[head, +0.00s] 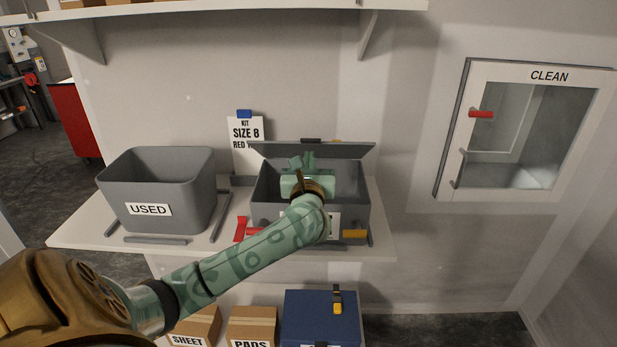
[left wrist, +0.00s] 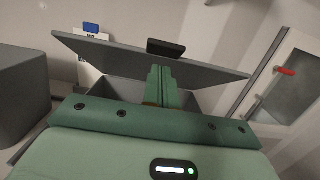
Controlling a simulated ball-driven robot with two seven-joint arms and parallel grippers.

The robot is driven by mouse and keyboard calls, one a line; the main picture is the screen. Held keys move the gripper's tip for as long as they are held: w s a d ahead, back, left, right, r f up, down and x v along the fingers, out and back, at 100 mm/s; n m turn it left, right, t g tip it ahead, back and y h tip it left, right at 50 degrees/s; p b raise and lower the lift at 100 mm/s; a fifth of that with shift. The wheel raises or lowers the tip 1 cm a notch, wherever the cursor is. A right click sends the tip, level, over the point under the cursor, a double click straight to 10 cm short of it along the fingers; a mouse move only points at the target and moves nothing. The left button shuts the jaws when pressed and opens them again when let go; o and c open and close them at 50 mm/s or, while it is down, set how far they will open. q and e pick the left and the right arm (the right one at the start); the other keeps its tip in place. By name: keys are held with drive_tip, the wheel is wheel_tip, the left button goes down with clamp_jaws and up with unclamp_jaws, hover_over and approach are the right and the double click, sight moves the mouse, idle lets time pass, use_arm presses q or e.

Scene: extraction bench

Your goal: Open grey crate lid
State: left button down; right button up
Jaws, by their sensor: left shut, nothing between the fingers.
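The grey crate (head: 266,190) stands on the shelf, and its grey lid (head: 345,151) is raised and tilted back at the rear. The lid also shows in the left wrist view (left wrist: 205,72), with a dark handle (left wrist: 166,47) at its upper edge. My left gripper (head: 302,160) is over the crate's opening, in front of the lid's inner face. Its fingers (left wrist: 159,84) are shut with nothing between them. I cannot tell whether the fingertips touch the lid. My left arm hides part of the crate's front and inside. My right gripper is not in view.
A grey USED bin (head: 190,190) stands left of the crate. A CLEAN cabinet (head: 520,130) is on the right wall. A blue box (head: 310,312) and cardboard boxes (head: 252,323) sit below the shelf (head: 85,233).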

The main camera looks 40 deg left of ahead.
use_arm(q)
drive_tip(key=shift+w+a+r, duration=0.2)
drive_tip(key=shift+r, duration=0.2)
drive_tip(key=shift+w+a+r, duration=0.15)
drive_tip(key=shift+w+r, duration=0.05)
drive_tip(key=shift+r, duration=0.15)
drive_tip(key=shift+w+a+r+p, duration=0.1)
drive_tip(key=shift+w+r+p, duration=0.05)
drive_tip(key=shift+r+p, duration=0.4)
drive_tip(key=shift+g+h, duration=0.5)
drive_tip(key=shift+g, duration=0.1)
drive_tip(key=r+p, duration=0.1)
drive_tip(key=w+a+r+p, duration=0.1)
drive_tip(key=r+p, duration=0.1)
drive_tip(key=w+a+r+p, duration=0.1)
drive_tip(key=p, duration=0.1)
drive_tip(key=shift+w+r, duration=0.2)
drive_tip(key=shift+r, duration=0.1)
drive_tip(key=shift+w+a+r+p, duration=0.9)
drive_tip(key=shift+w+a+r, duration=0.2)
drive_tip(key=shift+w+r, duration=0.15)
drive_tip(key=w+a+r+b, duration=0.5)
drive_tip(key=w+a+b, duration=0.2)
drive_tip(key=w+a, duration=0.3)
drive_tip(key=shift+w+a+r+b, duration=0.2)
drive_tip(key=shift+w+b, duration=0.1)
drive_tip(key=shift+w, duration=0.95)
